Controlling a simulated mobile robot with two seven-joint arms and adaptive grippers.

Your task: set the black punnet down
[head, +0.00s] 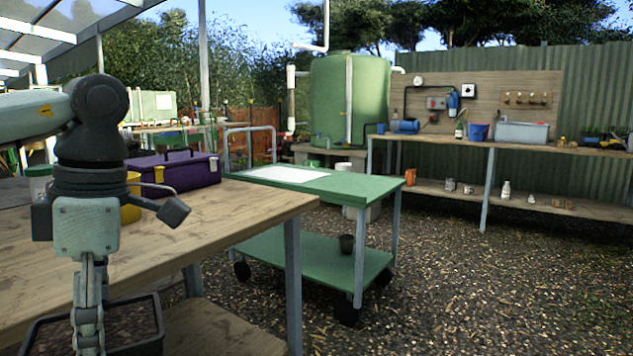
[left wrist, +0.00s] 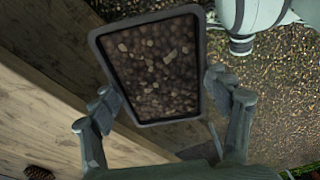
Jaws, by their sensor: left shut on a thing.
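The black punnet (left wrist: 148,118) is a rectangular tray with a dark rim. It holds brown, pebble-like pieces. My left gripper (left wrist: 162,95) is shut on it, with a finger at each long side in the left wrist view. In the head view my left gripper (head: 88,340) points down at the lower left, and the punnet's rim (head: 158,318) shows around it, cut by the bottom edge. The punnet is in front of the wooden bench's edge in the picture; its height and any contact below are unclear. My right gripper is not in view.
The wooden bench (head: 235,205) carries a purple toolbox (head: 178,172), a yellow container (head: 131,200) and a lidded jar (head: 40,182). Open gravelly ground lies at right.

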